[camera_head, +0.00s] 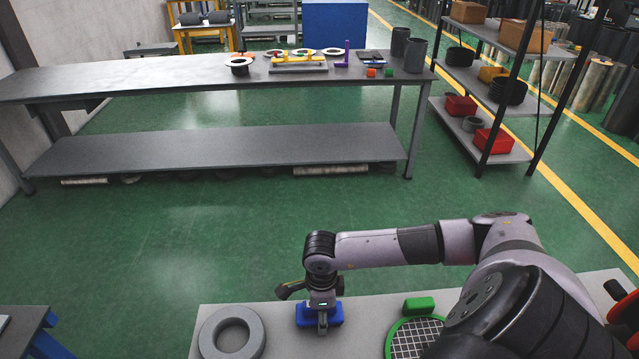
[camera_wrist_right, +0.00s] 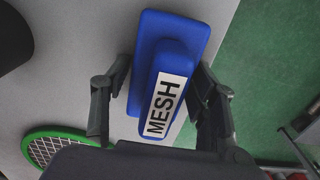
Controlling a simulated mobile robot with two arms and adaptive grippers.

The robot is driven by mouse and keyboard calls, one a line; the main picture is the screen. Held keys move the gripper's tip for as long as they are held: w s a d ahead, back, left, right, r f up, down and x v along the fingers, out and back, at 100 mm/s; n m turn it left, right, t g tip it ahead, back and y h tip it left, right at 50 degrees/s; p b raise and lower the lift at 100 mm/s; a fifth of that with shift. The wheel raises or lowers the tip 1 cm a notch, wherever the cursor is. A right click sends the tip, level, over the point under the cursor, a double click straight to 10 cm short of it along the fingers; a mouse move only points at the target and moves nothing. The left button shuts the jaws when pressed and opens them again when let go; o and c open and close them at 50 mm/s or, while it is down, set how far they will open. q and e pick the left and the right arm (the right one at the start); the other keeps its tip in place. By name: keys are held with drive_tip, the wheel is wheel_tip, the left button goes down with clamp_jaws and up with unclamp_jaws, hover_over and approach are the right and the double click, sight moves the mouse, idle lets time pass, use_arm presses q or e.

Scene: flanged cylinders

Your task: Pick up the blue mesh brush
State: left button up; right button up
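The blue mesh brush (camera_head: 304,316) lies on the grey table near the front of the head view. In the right wrist view its blue body (camera_wrist_right: 176,28) carries a white label reading MESH. My right gripper (camera_head: 322,320) is down over the brush from above. In the wrist view, the right gripper (camera_wrist_right: 164,76) has its fingers apart, one on each side of the brush. They are close to its sides, and firm contact cannot be made out. My left gripper is not in view.
On the near table (camera_head: 278,318), a grey ring (camera_head: 212,336) lies left of the brush. A green block (camera_head: 419,306) and a round green-rimmed mesh (camera_head: 388,346) lie to its right. A long workbench (camera_head: 160,78) and a shelf rack (camera_head: 470,82) stand farther back, with open green floor between.

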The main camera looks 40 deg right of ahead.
drive_tip(key=c, duration=0.9)
drive_tip(key=shift+r, duration=0.1)
wheel_tip(320, 180, up, 20)
drive_tip(key=b, duration=0.4)
